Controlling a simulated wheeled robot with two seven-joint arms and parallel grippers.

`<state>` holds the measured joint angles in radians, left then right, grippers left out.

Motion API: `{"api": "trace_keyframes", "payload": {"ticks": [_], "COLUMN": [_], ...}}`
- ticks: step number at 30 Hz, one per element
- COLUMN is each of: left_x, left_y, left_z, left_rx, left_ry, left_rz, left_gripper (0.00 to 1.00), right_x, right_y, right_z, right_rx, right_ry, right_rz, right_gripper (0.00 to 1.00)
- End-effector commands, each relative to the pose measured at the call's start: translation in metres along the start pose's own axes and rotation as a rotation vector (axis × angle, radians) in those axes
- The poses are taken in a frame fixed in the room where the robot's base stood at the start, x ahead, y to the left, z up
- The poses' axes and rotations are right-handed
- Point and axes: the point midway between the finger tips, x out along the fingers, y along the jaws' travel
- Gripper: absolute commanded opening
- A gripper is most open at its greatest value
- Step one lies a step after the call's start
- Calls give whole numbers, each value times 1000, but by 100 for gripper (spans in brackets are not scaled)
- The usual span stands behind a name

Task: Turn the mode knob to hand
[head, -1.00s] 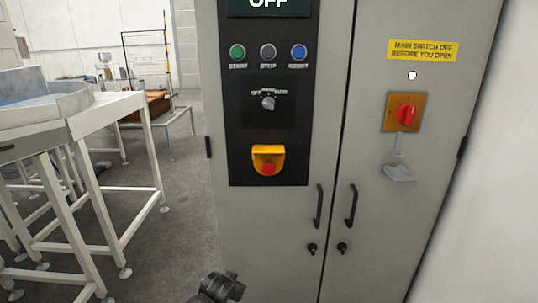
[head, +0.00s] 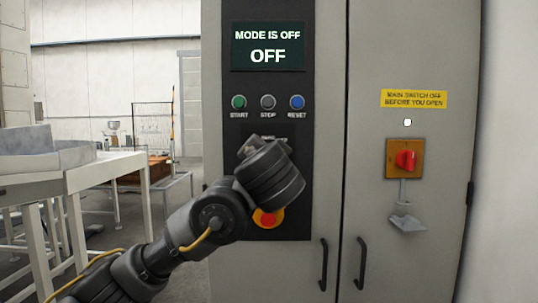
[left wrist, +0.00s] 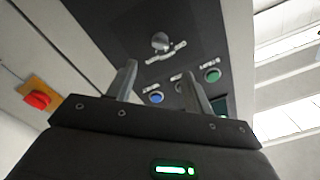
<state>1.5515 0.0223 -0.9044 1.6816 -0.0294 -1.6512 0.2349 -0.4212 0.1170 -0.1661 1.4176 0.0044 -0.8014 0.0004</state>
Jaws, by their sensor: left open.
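The mode knob (left wrist: 160,41) is a small grey knob on the dark control panel (left wrist: 110,20), seen in the left wrist view beyond the fingertips. In the head view my left arm hides it. My left gripper (left wrist: 158,78) is open and empty, its two fingers pointing toward the panel with the knob roughly between their lines, apart from it. In the head view its fingers are hidden behind my wrist. The display (head: 268,47) reads "MODE IS OFF" and "OFF". My right gripper is not in view.
Green (head: 238,102), grey (head: 268,102) and blue (head: 297,102) buttons sit above the knob's place. A red emergency button (head: 268,218) shows below my wrist. A red main switch (head: 405,159) is on the right door. A conveyor frame (head: 75,180) stands left.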

Motion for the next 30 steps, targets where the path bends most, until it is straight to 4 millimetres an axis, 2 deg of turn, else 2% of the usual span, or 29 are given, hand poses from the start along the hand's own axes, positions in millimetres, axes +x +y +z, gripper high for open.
{"api": "trace_keyframes", "payload": {"ticks": [4, 7, 18, 21, 30], "left_x": [3, 13, 80, 93, 109], "left_y": [0, -1, -2, -1, 0], "left_z": [0, -1, -1, -1, 1], "left_rx": [0, 0, 1, -1, -1], "left_ry": [-2, -3, -4, -4, -1], "left_rz": [0, -1, 0, 0, 1], "left_gripper": [51, 51, 51, 51, 51], "right_x": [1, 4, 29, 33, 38], "right_y": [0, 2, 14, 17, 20], "right_z": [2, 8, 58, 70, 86], "right_rx": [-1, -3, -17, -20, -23], "right_ry": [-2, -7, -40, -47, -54], "right_rz": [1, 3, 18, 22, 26], "right_gripper": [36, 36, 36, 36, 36]}}
